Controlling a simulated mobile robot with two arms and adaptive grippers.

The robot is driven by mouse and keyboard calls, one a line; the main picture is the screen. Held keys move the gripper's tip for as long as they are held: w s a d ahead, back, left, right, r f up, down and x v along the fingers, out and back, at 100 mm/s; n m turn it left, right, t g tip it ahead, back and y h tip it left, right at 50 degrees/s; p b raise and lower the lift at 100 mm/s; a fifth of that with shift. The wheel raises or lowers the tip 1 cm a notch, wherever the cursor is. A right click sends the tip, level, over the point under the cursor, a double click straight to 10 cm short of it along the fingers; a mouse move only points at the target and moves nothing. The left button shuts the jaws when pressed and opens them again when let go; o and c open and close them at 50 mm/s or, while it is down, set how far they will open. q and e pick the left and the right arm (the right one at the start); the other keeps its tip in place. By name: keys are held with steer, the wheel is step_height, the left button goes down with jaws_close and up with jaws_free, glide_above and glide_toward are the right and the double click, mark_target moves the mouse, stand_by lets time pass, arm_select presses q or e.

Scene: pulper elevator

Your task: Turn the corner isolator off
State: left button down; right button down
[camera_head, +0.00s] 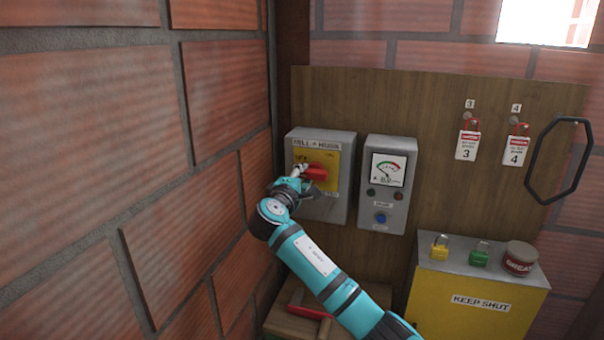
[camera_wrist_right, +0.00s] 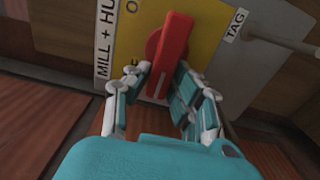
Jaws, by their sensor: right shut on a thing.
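The corner isolator (camera_head: 323,213) is a grey box with a yellow plate and a red handle (camera_head: 315,173), mounted on the wooden board by the brick corner. Its label begins "MILL + HU" in the right wrist view. There the red handle (camera_wrist_right: 172,50) runs lengthwise between the fingers. My right gripper (camera_head: 298,172) reaches the handle from the left and below. In the wrist view my right gripper (camera_wrist_right: 165,82) is shut on the lower part of the handle. The on and off markings are mostly hidden by the fingers and handle. My left gripper is not in view.
A grey meter box (camera_head: 387,183) with a blue button stands close to the isolator's right. Tags 3 and 4 hang further right, near a dark ring handle (camera_head: 558,160). A yellow "KEEP SHUT" box (camera_head: 475,290) holds padlocks and a tin. The brick wall (camera_head: 100,200) closes off the left.

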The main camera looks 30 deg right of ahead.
steer(key=shift+f, duration=0.15)
steer(key=c, duration=1.2)
jaws_free()
steer(key=shift+o, duration=0.2)
steer(key=shift+a, duration=0.15)
steer(key=v, duration=1.1)
steer(key=shift+s+a, duration=0.3)
